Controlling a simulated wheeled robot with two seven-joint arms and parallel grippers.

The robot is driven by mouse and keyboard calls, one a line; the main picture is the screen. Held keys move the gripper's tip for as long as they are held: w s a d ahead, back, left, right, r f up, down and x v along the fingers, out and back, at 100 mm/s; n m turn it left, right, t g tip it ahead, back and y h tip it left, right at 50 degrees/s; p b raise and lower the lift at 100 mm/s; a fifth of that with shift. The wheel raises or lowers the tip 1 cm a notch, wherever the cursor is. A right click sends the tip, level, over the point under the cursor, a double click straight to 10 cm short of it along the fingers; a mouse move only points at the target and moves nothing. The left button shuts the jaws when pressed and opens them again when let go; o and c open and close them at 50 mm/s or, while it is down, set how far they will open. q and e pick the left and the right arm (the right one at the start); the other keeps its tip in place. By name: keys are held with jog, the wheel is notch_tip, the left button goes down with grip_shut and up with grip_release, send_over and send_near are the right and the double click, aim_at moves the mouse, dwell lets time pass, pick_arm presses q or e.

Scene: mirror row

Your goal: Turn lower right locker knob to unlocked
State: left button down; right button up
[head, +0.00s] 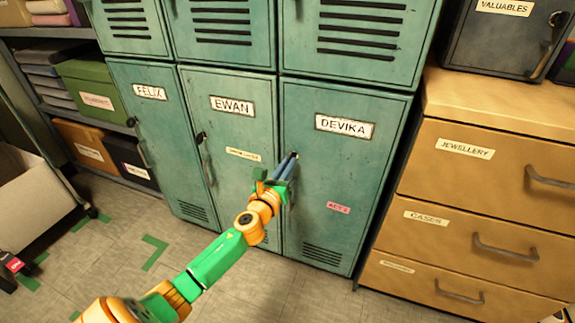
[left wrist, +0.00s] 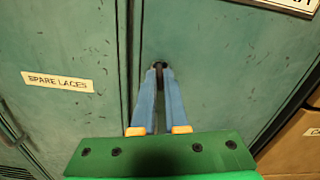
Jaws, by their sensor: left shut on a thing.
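The lower right locker (head: 350,165) is a teal metal door with a "DEVIKA" label and a pink tag. Its small dark knob (left wrist: 159,67) sits near the door's left edge. My left gripper (head: 290,160) reaches it from the front. In the left wrist view, the two blue fingers (left wrist: 160,75) are shut on the knob, one on each side, and cover most of it. The knob's turn angle and any lock marking cannot be made out. My right gripper is not in view.
Lockers "EWAN" (head: 232,140) and "FELIX" (head: 150,140) stand to the left. A wooden drawer unit (head: 480,200) stands close on the right, with a dark "VALUABLES" box (head: 497,40) on top. Shelves with boxes (head: 95,90) are at far left. The tiled floor in front is mostly clear.

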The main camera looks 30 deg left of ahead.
pick_arm(q)
jog(key=shift+a+f+n+p, duration=0.1)
jog(key=shift+n+p, duration=0.25)
jog(key=shift+n, duration=3.55)
jog(key=shift+f+n+p, duration=0.1)
jog(key=shift+n+p, duration=0.25)
jog(key=shift+n, duration=3.55)
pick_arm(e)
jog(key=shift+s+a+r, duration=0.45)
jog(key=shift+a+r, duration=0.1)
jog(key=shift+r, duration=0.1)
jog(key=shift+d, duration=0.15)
pick_arm(q)
jog(key=c, duration=0.9)
grip_release()
jog(key=shift+c, duration=0.2)
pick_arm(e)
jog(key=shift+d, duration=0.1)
